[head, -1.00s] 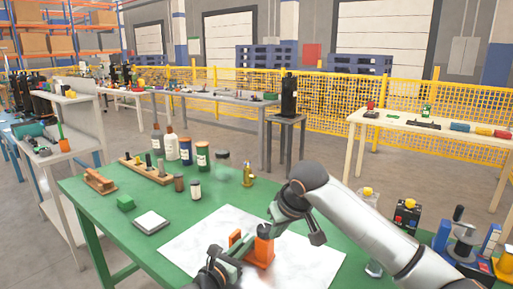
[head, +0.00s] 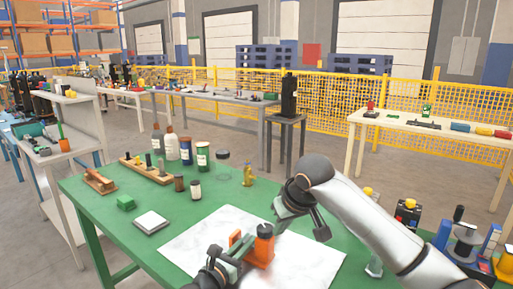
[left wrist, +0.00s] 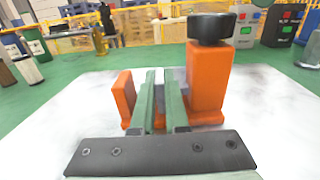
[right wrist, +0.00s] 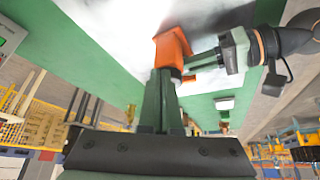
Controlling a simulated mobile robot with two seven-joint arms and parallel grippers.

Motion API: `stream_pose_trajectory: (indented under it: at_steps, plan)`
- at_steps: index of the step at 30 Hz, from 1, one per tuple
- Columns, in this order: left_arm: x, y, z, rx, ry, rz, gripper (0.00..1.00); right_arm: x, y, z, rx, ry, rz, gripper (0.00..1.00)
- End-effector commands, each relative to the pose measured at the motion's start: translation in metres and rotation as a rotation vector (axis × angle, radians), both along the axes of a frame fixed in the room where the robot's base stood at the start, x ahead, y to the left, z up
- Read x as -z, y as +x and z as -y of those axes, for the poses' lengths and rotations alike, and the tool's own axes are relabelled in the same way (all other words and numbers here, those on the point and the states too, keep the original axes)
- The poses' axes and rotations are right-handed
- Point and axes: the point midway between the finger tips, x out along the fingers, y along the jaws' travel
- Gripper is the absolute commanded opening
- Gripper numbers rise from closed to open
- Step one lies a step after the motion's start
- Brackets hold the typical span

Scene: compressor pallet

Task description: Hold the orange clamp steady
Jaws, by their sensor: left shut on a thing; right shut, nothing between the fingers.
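The orange clamp (head: 263,250) stands on the white sheet on the green table. In the left wrist view it has a low upright (left wrist: 125,95) at the left and a taller one (left wrist: 207,82) with a black knob (left wrist: 212,26) on top. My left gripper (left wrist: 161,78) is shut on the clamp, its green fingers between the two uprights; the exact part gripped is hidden. My right gripper (head: 279,216) is shut and empty, just above and right of the knob. In the right wrist view its fingers (right wrist: 162,75) point toward the clamp (right wrist: 172,48).
A white sheet (head: 190,252) covers the front middle of the table. A small brass-coloured item (head: 247,175), bottles (head: 203,158), a green block (head: 125,203) and a grey-white pad (head: 151,222) stand behind and left. A reel device (head: 465,240) is at the right.

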Motion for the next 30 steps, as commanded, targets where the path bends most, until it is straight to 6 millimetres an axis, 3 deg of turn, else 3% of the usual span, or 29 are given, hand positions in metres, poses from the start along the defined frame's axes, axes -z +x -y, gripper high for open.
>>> stream_pose_trajectory:
  at_steps: [10,23,30]
  plan:
    - [0.0,0.0,0.001,0.002,0.001,-0.001,0.0,-0.041,0.0,-0.001,-0.001,0.001,0.001,0.0]
    - [0.0,0.0,0.001,0.001,0.001,-0.001,0.0,-0.047,0.0,-0.002,-0.003,-0.001,0.0,0.0]
    - [0.0,0.0,0.001,0.001,0.001,-0.001,0.0,-0.056,-0.005,-0.019,-0.017,-0.005,0.014,0.0]
